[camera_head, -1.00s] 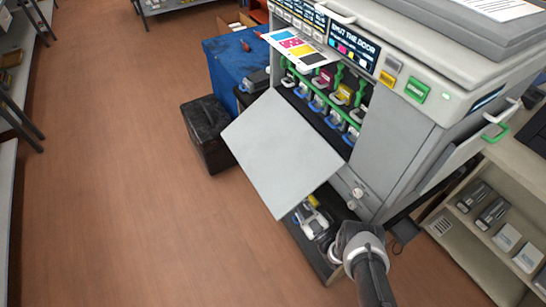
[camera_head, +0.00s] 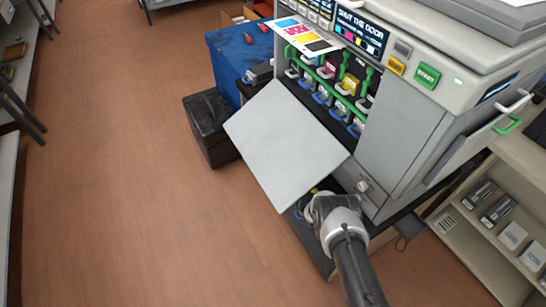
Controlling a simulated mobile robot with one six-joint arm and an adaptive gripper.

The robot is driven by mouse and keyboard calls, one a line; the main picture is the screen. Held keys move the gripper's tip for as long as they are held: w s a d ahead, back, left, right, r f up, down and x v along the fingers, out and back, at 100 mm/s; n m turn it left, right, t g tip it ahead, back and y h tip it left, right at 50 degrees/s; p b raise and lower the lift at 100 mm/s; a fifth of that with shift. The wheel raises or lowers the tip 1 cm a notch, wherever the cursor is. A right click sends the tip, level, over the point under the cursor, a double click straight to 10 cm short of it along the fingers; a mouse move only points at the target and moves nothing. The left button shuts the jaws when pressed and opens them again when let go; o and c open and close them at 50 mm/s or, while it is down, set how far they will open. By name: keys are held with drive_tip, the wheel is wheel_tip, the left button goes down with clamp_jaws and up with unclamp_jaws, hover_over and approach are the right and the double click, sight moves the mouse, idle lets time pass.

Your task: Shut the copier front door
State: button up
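The copier (camera_head: 402,130) stands at the right of the head view. Its grey front door (camera_head: 283,146) hangs open, folded down and out towards the floor side. Behind it the bay shows several toner cartridges (camera_head: 345,86) with coloured labels, blue tabs and green latches. The copier's screen (camera_head: 360,29) reads "SHUT THE DOOR". My arm reaches in from the bottom, its end at the door's lower right edge. My gripper's fingers are hidden there, beneath or behind the door, so I cannot tell whether they touch it.
A blue cabinet (camera_head: 236,57) and a black bin (camera_head: 209,132) stand left of the copier. A beige shelf (camera_head: 477,232) with boxes is at the right. A printed colour sheet (camera_head: 300,36) sticks out above the bay. The wooden floor at left is clear.

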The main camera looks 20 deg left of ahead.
clamp_jaws()
idle(0.6)
